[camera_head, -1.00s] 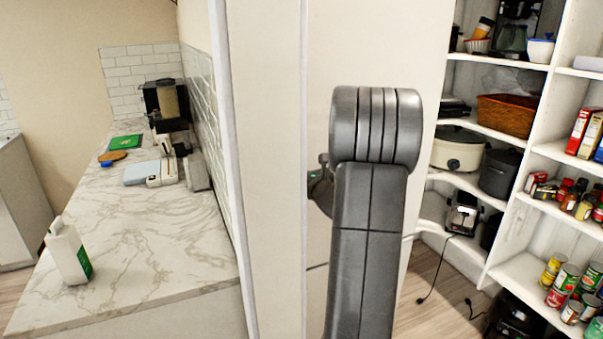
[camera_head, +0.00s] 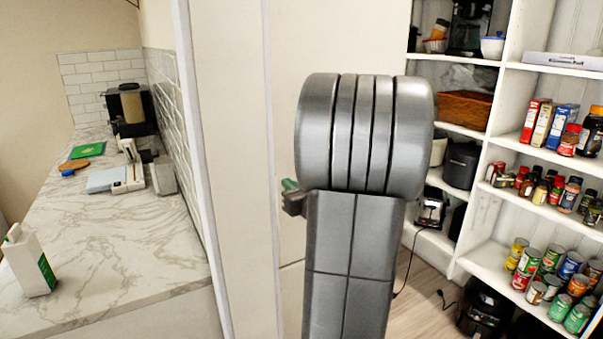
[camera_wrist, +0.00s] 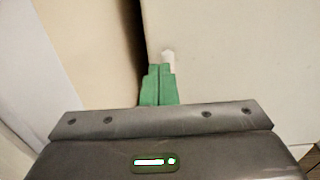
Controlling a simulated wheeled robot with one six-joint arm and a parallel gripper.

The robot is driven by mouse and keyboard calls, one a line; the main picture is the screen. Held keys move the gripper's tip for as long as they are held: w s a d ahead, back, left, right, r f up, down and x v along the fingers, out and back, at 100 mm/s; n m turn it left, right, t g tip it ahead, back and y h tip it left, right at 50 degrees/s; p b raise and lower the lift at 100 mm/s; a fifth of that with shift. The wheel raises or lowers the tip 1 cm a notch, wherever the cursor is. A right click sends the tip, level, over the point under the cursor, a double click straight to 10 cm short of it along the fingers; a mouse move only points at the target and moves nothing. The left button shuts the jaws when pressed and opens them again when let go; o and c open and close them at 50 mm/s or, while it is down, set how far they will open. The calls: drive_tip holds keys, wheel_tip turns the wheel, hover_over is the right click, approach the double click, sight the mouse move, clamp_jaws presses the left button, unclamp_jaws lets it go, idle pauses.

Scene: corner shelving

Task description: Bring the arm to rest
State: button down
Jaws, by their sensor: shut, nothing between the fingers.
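My gripper (camera_wrist: 159,84) shows in the wrist view with its two green fingers pressed together and nothing between them. It points toward a pale wall or door panel with a dark gap to its left. A small whitish patch lies just beyond the fingertips; I cannot tell what it is. In the head view my grey arm stands upright in the middle, in front of the pale wall. Only a small green and dark part of the gripper shows at the arm's left side; the rest is hidden behind the arm.
A marble counter (camera_head: 105,245) with a white carton (camera_head: 30,262) is at left. A wall edge (camera_head: 235,150) stands between it and my arm. White corner shelves (camera_head: 490,255) with cans, jars and boxes are at right. A black appliance (camera_head: 484,308) stands on the floor there.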

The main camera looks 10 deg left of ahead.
drive_tip(key=shift+w+a, duration=0.1)
drive_tip(key=p+x, duration=0.3)
drive_tip(key=x, duration=1)
drive_tip(key=shift+w+d, duration=0.2)
drive_tip(key=shift+d, duration=0.1)
